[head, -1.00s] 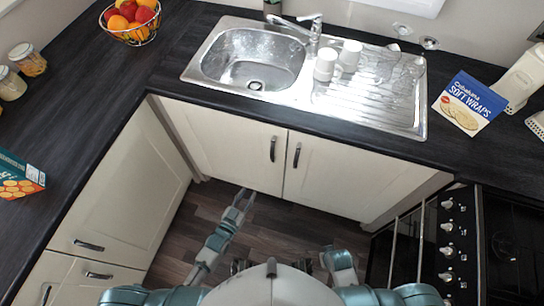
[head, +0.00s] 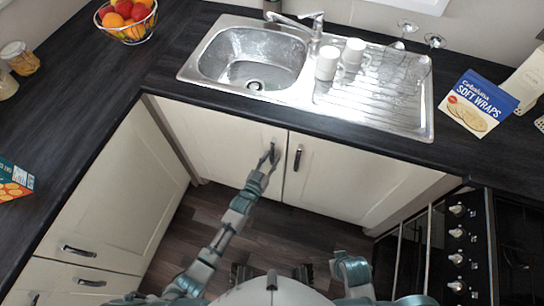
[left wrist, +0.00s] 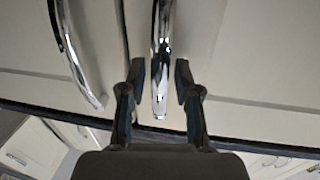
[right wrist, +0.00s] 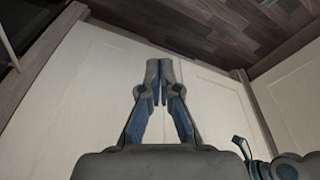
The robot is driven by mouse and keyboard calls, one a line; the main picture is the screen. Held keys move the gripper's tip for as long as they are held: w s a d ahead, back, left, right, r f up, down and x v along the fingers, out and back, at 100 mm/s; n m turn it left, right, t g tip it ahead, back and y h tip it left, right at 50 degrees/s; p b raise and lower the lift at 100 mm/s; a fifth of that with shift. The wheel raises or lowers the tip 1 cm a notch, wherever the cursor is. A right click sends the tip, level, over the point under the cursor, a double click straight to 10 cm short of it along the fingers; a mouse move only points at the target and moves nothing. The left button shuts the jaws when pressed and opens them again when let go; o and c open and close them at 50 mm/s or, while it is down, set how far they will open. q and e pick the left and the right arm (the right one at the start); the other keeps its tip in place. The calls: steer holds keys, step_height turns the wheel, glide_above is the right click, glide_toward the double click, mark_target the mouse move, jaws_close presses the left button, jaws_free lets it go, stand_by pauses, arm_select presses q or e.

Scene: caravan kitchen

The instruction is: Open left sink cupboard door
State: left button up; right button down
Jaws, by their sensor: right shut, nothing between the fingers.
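The left sink cupboard door (head: 215,145) is a cream panel under the sink, and it looks closed. Its curved metal handle is mostly hidden by my left gripper (head: 268,158) in the head view. In the left wrist view the chrome handle (left wrist: 161,50) runs between the two fingers of my left gripper (left wrist: 160,75). The fingers stand apart, one on each side, with visible gaps to it. In the right wrist view my right gripper (right wrist: 160,75) is shut and empty, with cream cupboard panels beyond it.
The right sink cupboard door (head: 345,180) is closed, with its handle (head: 297,158) close beside my left gripper. The worktop edge overhangs the doors. The oven (head: 450,250) stands at the right, drawers (head: 85,275) at the left. Dark floor (head: 290,232) in front is clear.

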arm_select(q)
steer(key=shift+w+d, duration=0.3)
steer(key=shift+w, duration=0.25)
arm_select(e)
steer(key=shift+s+r, duration=0.15)
steer(key=shift+r, duration=0.3)
arm_select(q)
jaws_close()
